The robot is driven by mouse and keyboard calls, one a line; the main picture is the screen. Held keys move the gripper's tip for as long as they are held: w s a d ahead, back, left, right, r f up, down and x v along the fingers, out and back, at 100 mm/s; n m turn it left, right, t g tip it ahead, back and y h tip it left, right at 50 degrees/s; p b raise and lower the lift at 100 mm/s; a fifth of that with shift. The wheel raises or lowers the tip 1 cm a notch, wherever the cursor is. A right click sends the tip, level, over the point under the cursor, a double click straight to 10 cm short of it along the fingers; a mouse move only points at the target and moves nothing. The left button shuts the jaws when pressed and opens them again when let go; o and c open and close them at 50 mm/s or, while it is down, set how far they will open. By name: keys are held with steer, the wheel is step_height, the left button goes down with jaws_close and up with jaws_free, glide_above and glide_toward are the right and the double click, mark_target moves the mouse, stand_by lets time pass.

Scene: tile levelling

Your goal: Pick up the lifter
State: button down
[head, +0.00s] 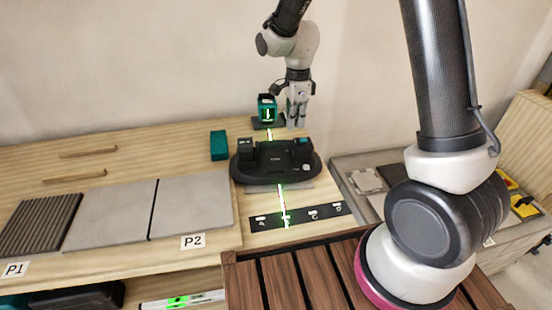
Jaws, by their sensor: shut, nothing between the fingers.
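A black, rounded device with two raised blocks (275,168) stands on the wooden worktop at centre. It looks most like the lifter, but I cannot be sure of that from this view. My gripper (296,124) points down behind it, near the back edge of the worktop, just right of the green laser level. Its fingers are together, and I see nothing held. It looks apart from the black device.
A green laser level (267,108) throws a green line forward across the worktop. A teal box (219,146) stands left of the device. Grey tiles (195,205) lie at left, with a ribbed piece (40,224). A black labelled strip (297,216) lies in front.

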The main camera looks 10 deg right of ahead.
mark_target(279, 142)
stand_by(0.4)
steer(key=c, duration=2.1)
jaws_free()
steer(key=o, duration=0.7)
steer(key=shift+d+r+m+y, duration=0.15)
steer(key=shift+d+r+m, duration=0.2)
steer(key=shift+d, duration=0.2)
steer(key=shift+d+r+m+y, duration=0.15)
steer(key=shift+d+r+m, duration=0.1)
steer(key=shift+d+r, duration=0.25)
steer(key=shift+c, duration=0.2)
steer(key=shift+o, duration=1.2)
steer(key=shift+s+a+r+m+y, duration=0.1)
steer(key=shift+s+r+m+y, duration=0.1)
steer(key=shift+s+m+y, duration=0.45)
steer(key=s+a, duration=0.1)
steer(key=s+a+y, duration=0.1)
steer(key=a, duration=0.1)
steer(key=s+a+n+y, duration=0.1)
steer(key=a, duration=0.1)
steer(key=shift+r+y, duration=0.25)
steer(key=shift+r, duration=0.05)
steer(key=shift+a+f, duration=0.15)
steer(key=shift+f, duration=0.05)
steer(key=x, duration=0.7)
steer(key=shift+s+a+f, duration=0.1)
steer(key=shift+a+f, duration=0.05)
steer(key=shift+a, duration=0.05)
